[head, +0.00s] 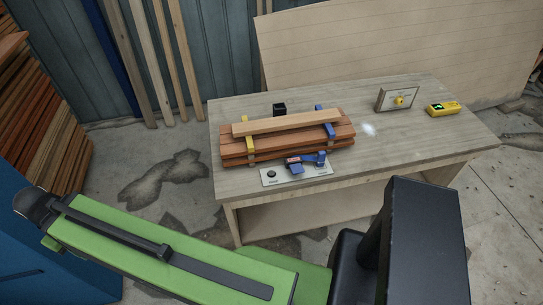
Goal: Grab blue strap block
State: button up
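A stack of reddish-brown boards (285,150) lies on the workbench with a lighter board (285,123) on top. A blue strap (329,130) crosses the stack near its right end. A yellow strap (250,140) crosses near the left end. Blue blocks sit at the stack's front: one (321,158) below the blue strap, another (295,168) with a red patch on a light panel (310,179). I cannot tell which is the strap block. My green arm crosses the lower left, apart from the bench; my gripper is not in view.
The workbench (420,150) has free room at its right. A box with a yellow knob (399,100) and a yellow device (443,108) stand at the back right. A small black block (279,109) sits behind the stack. A large wooden sheet (400,50) leans behind.

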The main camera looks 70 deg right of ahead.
aim_at(321, 158)
jog(key=u, duration=0.7)
jog(key=k, duration=1.1)
jog(key=z, duration=0.35)
